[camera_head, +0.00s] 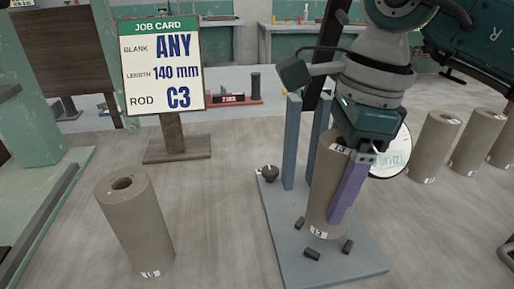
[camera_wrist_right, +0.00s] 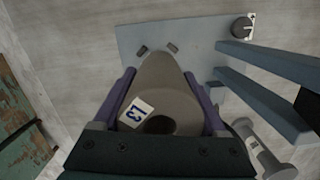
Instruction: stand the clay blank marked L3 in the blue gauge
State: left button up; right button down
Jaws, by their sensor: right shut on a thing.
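The clay blank marked L3 (camera_head: 322,190) is a grey-brown hollow cylinder, upright or nearly so, over the blue gauge's base plate. Its L3 label also shows on the blank in the right wrist view (camera_wrist_right: 136,112). My right gripper (camera_head: 338,192) is shut on the blank, with purple fingers on opposite sides; one finger is mostly hidden behind it in the head view. The blue gauge (camera_head: 275,235) has a flat plate and two uprights (camera_head: 291,142) behind the blank. I cannot tell whether the blank's bottom touches the plate. My left gripper is not in view.
Another blank (camera_head: 135,225) stands at left, several more (camera_head: 433,148) at right. A job card (camera_head: 162,70) stands behind. The bench between left blank and gauge is clear.

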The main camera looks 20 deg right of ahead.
aim_at(329, 202)
jog(key=shift+f, duration=1.45)
jog(key=shift+f, duration=0.1)
grip_release()
jog(key=r, duration=0.4)
jog(key=d+r, duration=0.1)
jog(key=r, duration=0.7)
jog(key=shift+s+d, duration=0.15)
jog(key=shift+s, duration=0.2)
